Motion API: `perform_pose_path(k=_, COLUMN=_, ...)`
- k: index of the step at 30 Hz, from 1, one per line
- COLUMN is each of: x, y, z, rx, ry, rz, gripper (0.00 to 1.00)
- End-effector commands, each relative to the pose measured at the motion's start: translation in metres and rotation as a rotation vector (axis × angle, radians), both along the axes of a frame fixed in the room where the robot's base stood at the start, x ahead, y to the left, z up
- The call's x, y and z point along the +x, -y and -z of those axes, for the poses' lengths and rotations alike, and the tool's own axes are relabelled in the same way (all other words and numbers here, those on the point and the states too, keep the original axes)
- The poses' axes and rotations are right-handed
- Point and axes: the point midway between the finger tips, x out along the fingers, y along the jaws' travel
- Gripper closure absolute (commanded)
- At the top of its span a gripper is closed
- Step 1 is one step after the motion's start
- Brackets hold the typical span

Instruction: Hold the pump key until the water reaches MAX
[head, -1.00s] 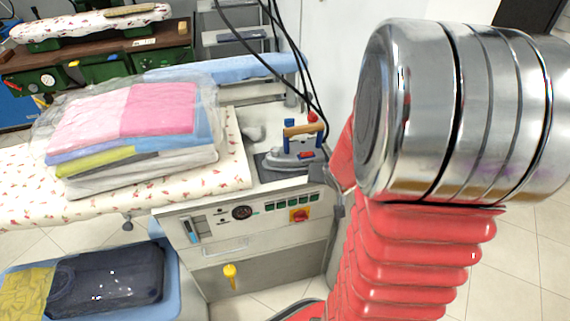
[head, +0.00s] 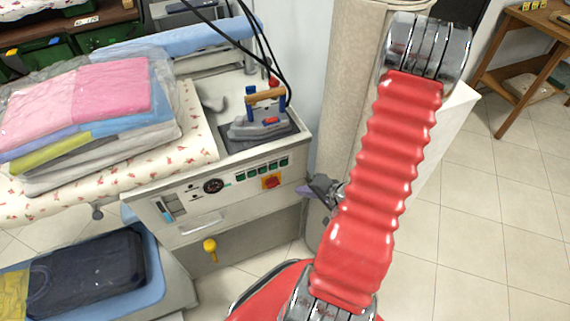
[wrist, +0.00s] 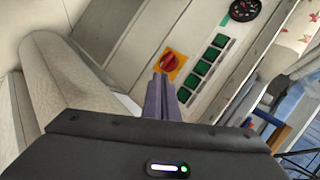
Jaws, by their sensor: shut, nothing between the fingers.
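The ironing station's front panel (head: 230,205) carries a row of green keys (head: 261,169), which also shows in the wrist view (wrist: 204,67). I cannot tell which one is the pump key. A narrow upright gauge window (head: 169,210) with some blue in it is at the panel's left; its marks are too small to read. My gripper (head: 304,190) is just right of the panel, apart from the keys. In the wrist view my gripper (wrist: 160,82) is shut and empty, its purple fingers pointing near the red knob on a yellow plate (wrist: 170,63).
An iron (head: 260,123) with hanging black cables stands on the station top. Bagged folded laundry (head: 85,110) lies at left. A yellow-handled tap (head: 210,248) juts out below the panel. A beige column (head: 345,100) rises behind my arm.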

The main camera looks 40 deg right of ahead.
Motion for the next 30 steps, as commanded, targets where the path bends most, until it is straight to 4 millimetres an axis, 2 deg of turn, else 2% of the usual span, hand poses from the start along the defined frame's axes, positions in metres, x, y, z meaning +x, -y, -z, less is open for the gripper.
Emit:
perform_pose_path(k=16, x=0.006, y=0.001, z=0.000, rx=0.004, ry=0.002, rz=0.000, gripper=1.00)
perform_pose_path(k=30, x=0.049, y=0.014, z=0.001, rx=0.001, ry=0.001, rz=-0.002, gripper=1.00)
